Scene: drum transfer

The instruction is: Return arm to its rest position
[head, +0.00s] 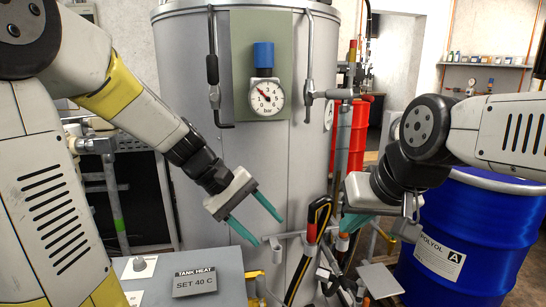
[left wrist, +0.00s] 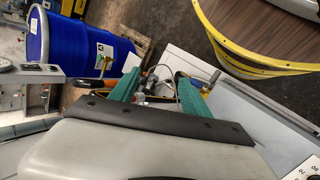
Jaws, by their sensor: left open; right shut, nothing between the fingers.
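My left arm comes in from the left in the head view, and its gripper (head: 268,232) hangs in front of the grey tank (head: 185,80). Its two teal fingers are apart with nothing between them, pointing down and right. In the left wrist view the fingers (left wrist: 160,88) also stand apart. My right gripper (head: 348,223) is lower right of the tank, in front of the blue drum's left side; its teal fingers are together and partly hidden by its own body. The blue drum (head: 475,220) carries a POLYOL A label and stands upright.
A grey panel (head: 220,262) with a TANK HEAT sign (head: 195,282) is below the left gripper. A gauge (head: 266,98) is on the tank. A yellow-rimmed round thing (left wrist: 225,52) shows in the left wrist view.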

